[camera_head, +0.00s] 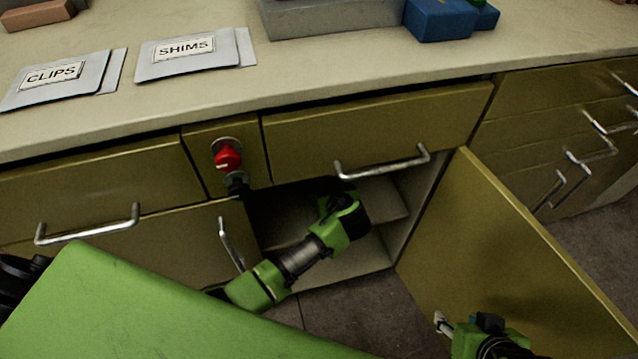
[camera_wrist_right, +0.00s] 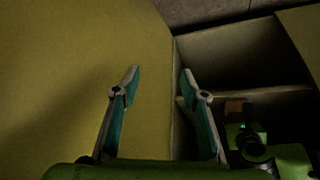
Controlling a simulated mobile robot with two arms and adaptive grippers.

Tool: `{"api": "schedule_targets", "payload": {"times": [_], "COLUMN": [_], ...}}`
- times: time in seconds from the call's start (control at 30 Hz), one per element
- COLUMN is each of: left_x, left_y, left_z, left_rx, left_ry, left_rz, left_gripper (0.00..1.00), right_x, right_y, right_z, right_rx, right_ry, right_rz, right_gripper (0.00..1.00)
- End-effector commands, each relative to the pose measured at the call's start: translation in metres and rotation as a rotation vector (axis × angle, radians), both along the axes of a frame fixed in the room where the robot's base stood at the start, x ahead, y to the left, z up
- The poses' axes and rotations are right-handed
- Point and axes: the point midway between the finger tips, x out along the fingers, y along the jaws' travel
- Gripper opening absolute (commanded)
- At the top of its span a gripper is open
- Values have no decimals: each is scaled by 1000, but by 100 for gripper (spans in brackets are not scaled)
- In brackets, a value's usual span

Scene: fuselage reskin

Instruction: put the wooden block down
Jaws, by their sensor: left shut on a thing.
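My left gripper (camera_head: 345,212) reaches into the open cabinet (camera_head: 380,192) below the counter, its fingers hidden in the head view. In the right wrist view, a small brown wooden block (camera_wrist_right: 236,107) shows dimly at the end of my left arm, inside the cabinet by a shelf edge. The left gripper is shut on it; whether the block touches the shelf cannot be told. My right gripper (camera_head: 441,320) is beside the open cabinet door (camera_head: 530,255). In the right wrist view its fingers (camera_wrist_right: 160,76) are apart with nothing between them.
A drawer with a bar handle (camera_head: 385,170) is above the opening. A red switch (camera_head: 227,157) is at its upper left. The counter holds pouches labelled CLIPS (camera_head: 52,77) and SHIMS (camera_head: 185,50), a grey case (camera_head: 330,18), blue boxes (camera_head: 440,20) and a brown block (camera_head: 37,15).

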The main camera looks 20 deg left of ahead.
Motion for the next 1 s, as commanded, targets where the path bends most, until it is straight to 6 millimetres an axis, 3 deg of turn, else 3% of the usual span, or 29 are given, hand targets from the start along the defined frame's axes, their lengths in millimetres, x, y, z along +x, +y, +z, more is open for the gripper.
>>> {"api": "schedule_targets", "payload": {"times": [0.2,0.8,0.83,0.87,1.0], "left_x": [-3,-3,-4,-4,-4], "left_y": [-5,-4,-4,-4,-4], "left_z": [-4,-6,-7,-7,-7], "left_rx": [-1,0,0,0,0], "left_ry": [-3,-3,0,0,0], "left_rz": [0,1,1,1,1], "left_gripper": [16,16,56,64,65], "right_x": [17,25,26,26,26], "right_y": [6,8,8,8,9], "right_z": [6,10,11,12,11], "right_rx": [15,23,24,24,24], "right_ry": [-76,-114,-117,-119,-118], "right_rz": [8,10,11,11,11], "right_gripper": [40,40,40,40,40]}}
